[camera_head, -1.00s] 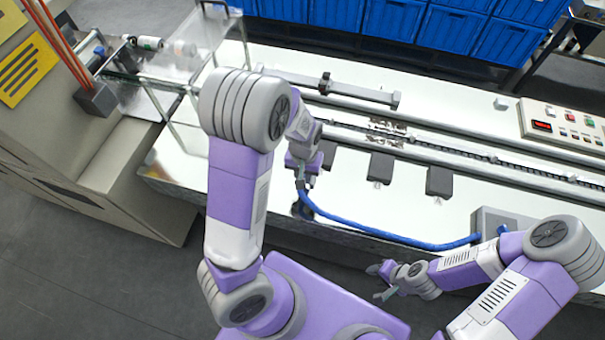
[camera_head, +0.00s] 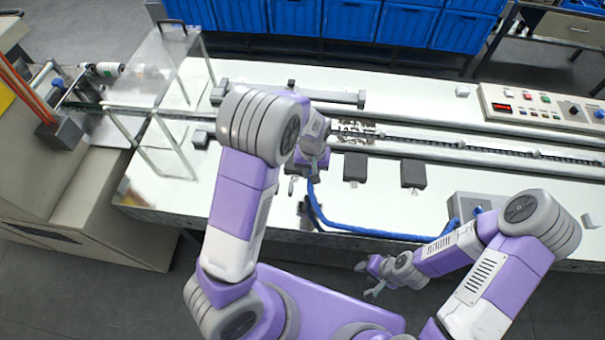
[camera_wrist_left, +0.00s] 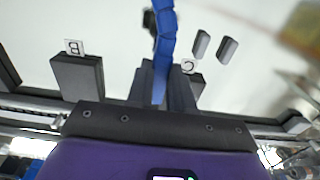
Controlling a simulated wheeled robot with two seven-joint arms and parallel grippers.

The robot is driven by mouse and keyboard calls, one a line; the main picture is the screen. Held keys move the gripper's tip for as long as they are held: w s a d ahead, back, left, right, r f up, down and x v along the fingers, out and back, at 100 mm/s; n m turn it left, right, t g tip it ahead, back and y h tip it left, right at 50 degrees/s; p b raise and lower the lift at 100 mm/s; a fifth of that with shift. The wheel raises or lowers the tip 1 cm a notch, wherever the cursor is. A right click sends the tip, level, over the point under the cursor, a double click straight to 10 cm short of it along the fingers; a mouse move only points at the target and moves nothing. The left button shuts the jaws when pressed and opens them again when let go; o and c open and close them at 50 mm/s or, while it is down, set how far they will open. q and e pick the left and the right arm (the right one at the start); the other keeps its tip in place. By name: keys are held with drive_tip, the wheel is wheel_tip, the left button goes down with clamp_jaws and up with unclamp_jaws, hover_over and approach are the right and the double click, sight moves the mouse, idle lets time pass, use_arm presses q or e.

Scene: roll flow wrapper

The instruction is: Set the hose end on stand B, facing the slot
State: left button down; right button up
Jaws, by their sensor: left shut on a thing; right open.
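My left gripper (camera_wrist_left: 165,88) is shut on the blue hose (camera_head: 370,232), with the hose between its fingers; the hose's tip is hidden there. In the head view the left arm hides much of this gripper (camera_head: 313,172). Stand B, a dark block (camera_wrist_left: 78,77) with a "B" label, stands left of the fingers in the left wrist view, apart from them. A "C" label (camera_wrist_left: 188,65) shows beside the fingers, its dark stand partly covered. No slot can be made out clearly. My right gripper (camera_head: 366,280) is open and empty in front of the bench.
The hose runs right to a grey box (camera_head: 472,206) on the bench (camera_head: 450,105). Dark blocks (camera_head: 413,174) stand along the rail (camera_head: 470,148). A clear guard (camera_head: 165,75) is at left, a control panel (camera_head: 545,108) at right. Two small dark blocks (camera_wrist_left: 214,47) lie near the hose.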

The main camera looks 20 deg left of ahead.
use_arm(q)
drive_tip(key=p, duration=0.1)
hover_over(356, 168)
idle(1.1)
drive_tip(key=shift+f, duration=0.1)
idle(0.3)
drive_tip(key=shift+f+b, duration=1.3)
drive_tip(key=shift+f, duration=0.7)
drive_tip(key=shift+f, duration=0.35)
drive_tip(key=c, duration=0.9)
unclamp_jaws()
drive_tip(key=shift+r, duration=0.1)
wheel_tip(356, 168, up, 7)
drive_tip(key=shift+r, duration=0.15)
